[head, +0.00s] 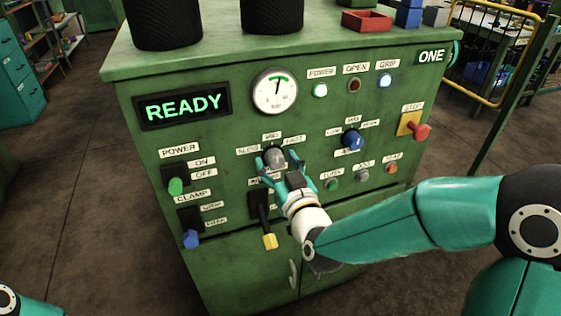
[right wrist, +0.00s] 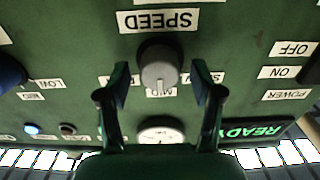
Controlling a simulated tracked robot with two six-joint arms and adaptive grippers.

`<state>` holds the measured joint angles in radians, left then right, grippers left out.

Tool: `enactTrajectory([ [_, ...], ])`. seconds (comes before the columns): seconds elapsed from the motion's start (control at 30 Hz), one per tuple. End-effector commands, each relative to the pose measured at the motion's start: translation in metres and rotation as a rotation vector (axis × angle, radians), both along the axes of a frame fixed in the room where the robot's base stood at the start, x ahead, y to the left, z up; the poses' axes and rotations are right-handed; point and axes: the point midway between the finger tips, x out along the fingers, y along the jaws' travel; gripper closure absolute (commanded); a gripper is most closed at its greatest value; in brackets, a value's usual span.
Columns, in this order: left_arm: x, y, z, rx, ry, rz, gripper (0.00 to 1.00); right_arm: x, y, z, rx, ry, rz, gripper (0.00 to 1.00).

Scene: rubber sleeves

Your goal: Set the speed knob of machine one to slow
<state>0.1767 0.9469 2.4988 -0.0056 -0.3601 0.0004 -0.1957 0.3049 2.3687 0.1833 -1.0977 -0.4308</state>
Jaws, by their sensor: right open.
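The speed knob (head: 274,154) is a grey round knob on the green front of machine one (head: 290,110). In the right wrist view, upside down, the knob (right wrist: 159,66) sits by the SPEED label (right wrist: 158,20), with its pale pointer mark towards MID. The SLOW and FAST labels are partly hidden by the fingers there; in the head view SLOW is left of the knob. My right gripper (head: 274,164) is open. In the wrist view its fingers (right wrist: 160,90) stand on either side of the knob, with gaps. My left gripper is out of view.
A yellow-handled lever (head: 269,240) hangs below the right gripper. A blue-handled knob (head: 352,140) and a red stop button (head: 421,131) are to the right. Power (head: 176,185) and clamp (head: 191,238) switches are to the left. The display (head: 184,106) reads READY.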

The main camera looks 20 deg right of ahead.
Motion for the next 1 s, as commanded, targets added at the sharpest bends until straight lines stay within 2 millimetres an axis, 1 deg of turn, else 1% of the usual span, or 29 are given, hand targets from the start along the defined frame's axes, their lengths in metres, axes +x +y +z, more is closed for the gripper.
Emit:
enactTrajectory([
  [0.07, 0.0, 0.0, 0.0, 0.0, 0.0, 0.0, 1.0, 0.0, 0.0, 0.0, 0.0, 0.0, 0.0, 0.34],
  [0.1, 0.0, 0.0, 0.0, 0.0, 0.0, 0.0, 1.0, 0.0, 0.0, 0.0, 0.0, 0.0, 0.0, 0.38],
  [0.43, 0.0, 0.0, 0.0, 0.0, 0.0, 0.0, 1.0, 0.0, 0.0, 0.0, 0.0, 0.0, 0.0, 0.93],
  [0.47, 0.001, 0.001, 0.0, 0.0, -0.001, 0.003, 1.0, 0.0, -0.011, 0.0, 0.0, 0.001, -0.006, 0.93],
  [0.53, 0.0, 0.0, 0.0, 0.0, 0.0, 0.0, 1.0, 0.0, -0.005, 0.0, -0.001, 0.0, -0.003, 0.93],
  [0.77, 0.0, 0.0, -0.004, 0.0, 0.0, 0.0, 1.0, 0.0, -0.001, 0.0, -0.035, -0.003, -0.004, 0.93],
  [1.0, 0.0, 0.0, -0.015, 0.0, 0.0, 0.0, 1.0, 0.0, -0.001, -0.002, -0.157, -0.008, -0.005, 0.93],
])
